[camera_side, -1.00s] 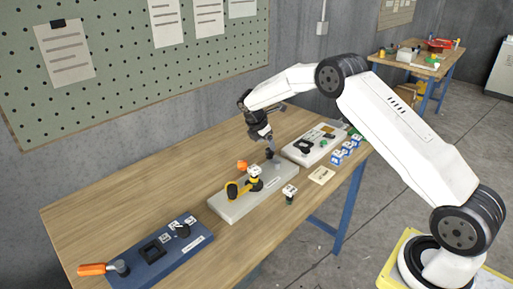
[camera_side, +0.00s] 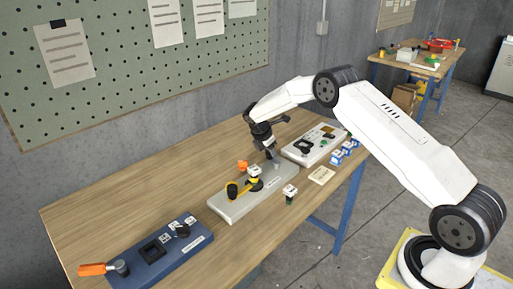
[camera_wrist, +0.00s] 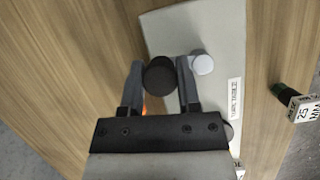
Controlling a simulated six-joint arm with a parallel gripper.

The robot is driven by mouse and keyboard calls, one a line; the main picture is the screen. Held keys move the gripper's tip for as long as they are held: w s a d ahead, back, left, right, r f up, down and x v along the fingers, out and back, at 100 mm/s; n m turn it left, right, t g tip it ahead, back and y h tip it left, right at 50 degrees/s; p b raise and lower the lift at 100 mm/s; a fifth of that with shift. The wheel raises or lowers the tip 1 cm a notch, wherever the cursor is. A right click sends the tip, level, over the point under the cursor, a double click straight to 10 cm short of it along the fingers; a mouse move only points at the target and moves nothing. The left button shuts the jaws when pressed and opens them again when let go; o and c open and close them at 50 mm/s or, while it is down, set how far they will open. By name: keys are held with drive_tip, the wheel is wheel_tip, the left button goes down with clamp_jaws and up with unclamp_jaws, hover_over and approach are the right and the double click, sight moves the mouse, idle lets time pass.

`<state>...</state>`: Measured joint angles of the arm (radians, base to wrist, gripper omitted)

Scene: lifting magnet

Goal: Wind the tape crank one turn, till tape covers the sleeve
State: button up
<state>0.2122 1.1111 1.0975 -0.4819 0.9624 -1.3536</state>
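The grey tape-winder board (camera_side: 222,208) lies mid-bench. My gripper (camera_side: 272,155) is low over the board's far end. In the wrist view my gripper (camera_wrist: 160,78) has one finger on each side of a round black knob (camera_wrist: 159,76), which fills the gap; whether the fingers press on it I cannot tell. A pale round post (camera_wrist: 201,62) stands right of the fingers. The sleeve and tape cannot be made out clearly.
A blue board with an orange handle (camera_side: 92,269) lies at the near left. A white board (camera_side: 300,153) lies beyond the grey one, with several blue and white blocks (camera_side: 338,157) beside it. A small labelled block (camera_side: 290,191) stands right of the grey board.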

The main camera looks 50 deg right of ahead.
clamp_jaws()
drive_tip(key=shift+d, duration=0.1)
drive_tip(key=shift+s+d+m+g, duration=0.1)
drive_tip(key=shift+d+m+g, duration=0.2)
drive_tip(key=shift+m, duration=0.5)
drive_tip(key=shift+s+d+m+g, duration=0.1)
drive_tip(key=shift+d+m+g, duration=0.15)
drive_tip(key=shift+m, duration=0.55)
drive_tip(key=shift+s+d+m+g+y, duration=0.2)
drive_tip(key=shift+m+g, duration=0.15)
drive_tip(key=shift+m, duration=0.45)
drive_tip(key=shift+s+d+m+g+y, duration=0.1)
drive_tip(key=shift+d+m+g+y, duration=0.15)
drive_tip(key=shift+m, duration=0.55)
drive_tip(key=o, duration=0.9)
unclamp_jaws()
